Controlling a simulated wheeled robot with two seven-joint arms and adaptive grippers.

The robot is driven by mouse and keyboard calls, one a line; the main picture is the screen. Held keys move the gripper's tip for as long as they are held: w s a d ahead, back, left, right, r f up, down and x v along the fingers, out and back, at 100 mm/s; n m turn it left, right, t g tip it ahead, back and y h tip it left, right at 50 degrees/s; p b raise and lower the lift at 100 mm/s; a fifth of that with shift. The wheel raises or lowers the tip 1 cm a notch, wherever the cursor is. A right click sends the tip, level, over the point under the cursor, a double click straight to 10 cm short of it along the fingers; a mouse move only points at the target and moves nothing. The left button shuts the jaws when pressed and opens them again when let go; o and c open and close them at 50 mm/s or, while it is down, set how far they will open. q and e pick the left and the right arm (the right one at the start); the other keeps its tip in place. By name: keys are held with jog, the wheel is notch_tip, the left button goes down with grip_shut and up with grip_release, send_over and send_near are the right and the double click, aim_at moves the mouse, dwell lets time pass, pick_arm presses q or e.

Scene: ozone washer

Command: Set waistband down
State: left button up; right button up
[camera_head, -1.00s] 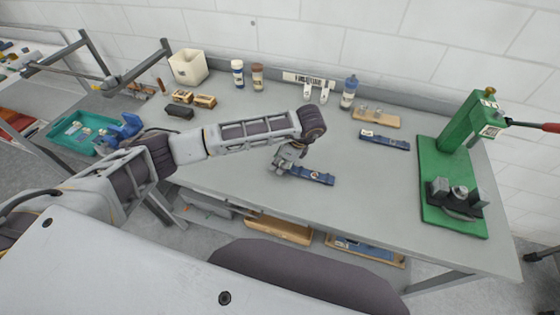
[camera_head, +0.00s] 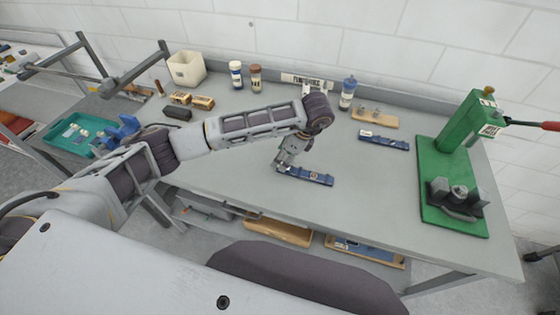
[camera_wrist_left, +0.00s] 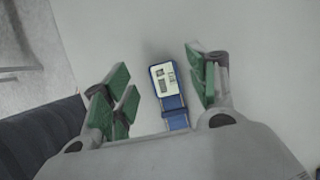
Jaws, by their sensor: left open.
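A blue waistband (camera_head: 312,177) lies flat on the grey table near its front middle. My left gripper (camera_head: 283,164) is at its left end, low over the table. In the left wrist view, the waistband (camera_wrist_left: 168,92) shows a pale label panel and lies between the spread green-padded fingers of my left gripper (camera_wrist_left: 158,66). There is a gap on both sides, so the gripper is open and not holding it. A second blue band (camera_head: 384,140) lies further back to the right. My right gripper does not show.
A green press (camera_head: 455,190) with a red handle stands at the right. Bottles (camera_head: 348,92), a white container (camera_head: 187,68) and a wooden block (camera_head: 376,118) line the back. A teal tray (camera_head: 72,146) is at far left. The table right of the waistband is clear.

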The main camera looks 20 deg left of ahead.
pick_arm(q)
jog(key=v, duration=0.7)
jog(key=shift+r+p, duration=0.35)
jog(key=shift+p, duration=0.1)
jog(key=shift+d, duration=0.15)
jog(key=shift+d, duration=0.15)
dwell(0.3)
